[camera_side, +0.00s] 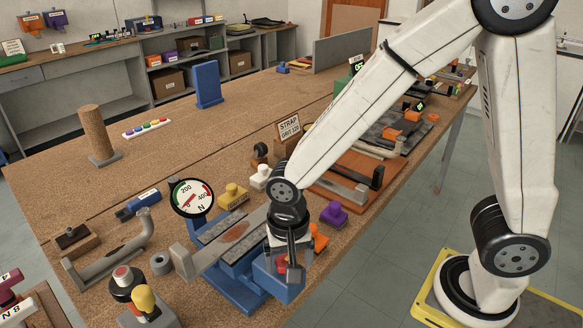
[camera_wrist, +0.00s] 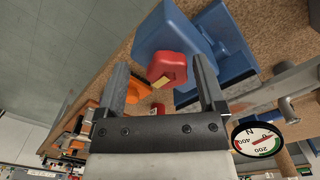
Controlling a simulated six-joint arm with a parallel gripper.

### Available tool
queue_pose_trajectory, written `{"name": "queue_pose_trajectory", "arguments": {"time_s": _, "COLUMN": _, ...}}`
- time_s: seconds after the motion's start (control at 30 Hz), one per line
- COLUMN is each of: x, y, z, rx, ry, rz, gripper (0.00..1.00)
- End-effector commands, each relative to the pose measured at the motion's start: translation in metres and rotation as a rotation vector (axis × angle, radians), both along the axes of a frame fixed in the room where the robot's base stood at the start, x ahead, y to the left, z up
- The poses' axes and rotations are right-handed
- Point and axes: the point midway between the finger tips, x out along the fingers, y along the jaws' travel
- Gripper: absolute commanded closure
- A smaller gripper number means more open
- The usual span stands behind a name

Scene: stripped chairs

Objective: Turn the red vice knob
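The red vice knob (camera_wrist: 167,66), with a pale yellow patch on its near edge, shows between my fingers in the wrist view. It sits against the blue vice (camera_wrist: 178,32); I cannot tell whether either finger touches it. My gripper (camera_wrist: 161,68) is open, one finger on each side of the knob. In the side view my gripper (camera_side: 292,264) points down at the near end of the blue vice (camera_side: 240,287), and hides most of the knob. A round dial gauge marked N (camera_side: 191,197) stands beside the vice; it also shows in the wrist view (camera_wrist: 257,140).
An orange object (camera_side: 319,238) and a purple knob-like piece (camera_side: 334,215) lie close to the right of my gripper. A yellow piece (camera_side: 233,195), a grey bent pipe (camera_side: 112,256) and a red button (camera_side: 123,274) stand around the vice. The bench edge is near on the right.

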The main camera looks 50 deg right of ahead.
Motion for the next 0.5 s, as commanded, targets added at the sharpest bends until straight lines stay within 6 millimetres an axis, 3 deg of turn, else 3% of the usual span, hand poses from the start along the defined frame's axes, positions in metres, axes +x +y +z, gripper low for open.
{"name": "queue_pose_trajectory", "arguments": {"time_s": 0.5, "x": 0.0034, "y": 0.0012, "z": 0.0085, "rx": 0.005, "ry": -0.012, "rz": 0.001, "gripper": 0.11}}
